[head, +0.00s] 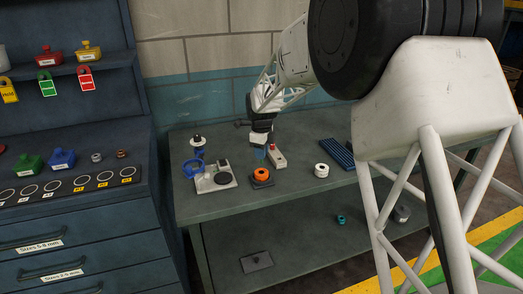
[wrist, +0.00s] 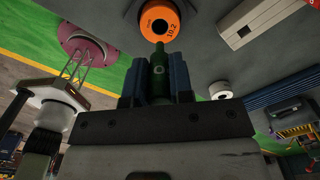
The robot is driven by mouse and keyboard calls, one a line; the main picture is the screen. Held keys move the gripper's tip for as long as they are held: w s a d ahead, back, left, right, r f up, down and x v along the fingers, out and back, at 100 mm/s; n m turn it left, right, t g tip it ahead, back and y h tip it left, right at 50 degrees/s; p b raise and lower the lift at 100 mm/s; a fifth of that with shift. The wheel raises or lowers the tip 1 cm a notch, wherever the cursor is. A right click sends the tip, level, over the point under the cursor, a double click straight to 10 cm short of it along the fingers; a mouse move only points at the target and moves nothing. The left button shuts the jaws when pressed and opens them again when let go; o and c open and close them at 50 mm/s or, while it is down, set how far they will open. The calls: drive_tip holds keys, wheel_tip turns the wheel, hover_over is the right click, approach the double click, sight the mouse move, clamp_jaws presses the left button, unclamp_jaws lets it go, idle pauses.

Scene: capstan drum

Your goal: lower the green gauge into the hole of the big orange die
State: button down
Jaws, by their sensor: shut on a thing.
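The big orange die (head: 262,173) sits on a dark square base on the bench. In the wrist view the orange die (wrist: 178,14) is marked 10.2 and its dark round hole shows at the top of the picture. My gripper (head: 259,154) is above the die, pointing down. In the wrist view my gripper (wrist: 158,80) has its blue fingers shut on the dark green gauge (wrist: 158,75). The gauge's narrow tip points toward the die and overlaps its near rim in the picture, just short of the hole. I cannot make out the gauge in the head view.
A grey plate with a black disc (head: 215,178) stands left of the die. A white ring (head: 321,170) and a blue ribbed tray (head: 337,152) lie farther right. The front bench edge is clear.

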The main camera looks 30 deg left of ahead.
drive_tip(key=shift+f, duration=2.15)
drive_tip(key=shift+f, duration=1.25)
idle(4.6)
